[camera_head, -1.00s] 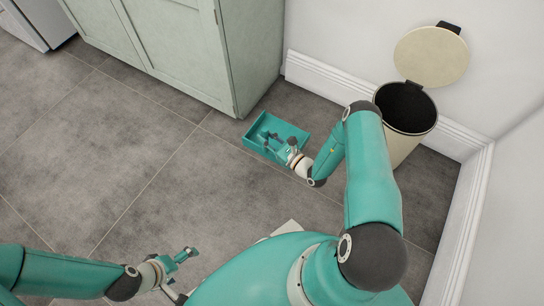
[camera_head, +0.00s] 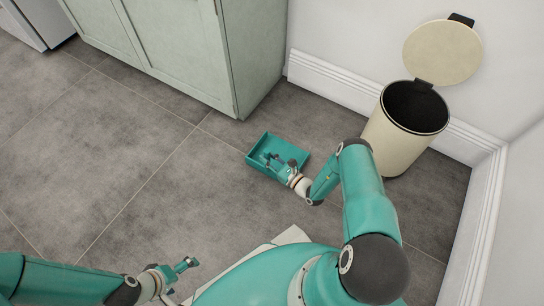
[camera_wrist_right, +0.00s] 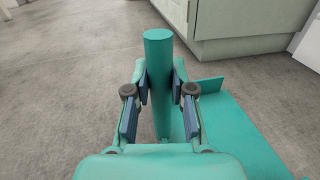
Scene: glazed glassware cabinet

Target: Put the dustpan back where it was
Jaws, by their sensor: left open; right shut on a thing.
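The teal dustpan (camera_head: 291,145) is near the floor in the middle of the head view, beside the corner of the green cabinet. In the right wrist view the gripper (camera_wrist_right: 160,85) is shut on the dustpan's upright round handle (camera_wrist_right: 159,50), and part of the pan (camera_wrist_right: 240,120) shows to the right. I cannot tell whether the pan touches the floor. My left gripper (camera_head: 190,266) is open and empty at the lower left, well away from the dustpan.
A cream bin (camera_head: 385,140) with its round lid (camera_head: 442,52) raised stands by the wall at the right. A pale green cabinet (camera_head: 190,50) stands at the back. The grey tiled floor (camera_head: 110,150) to the left is clear.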

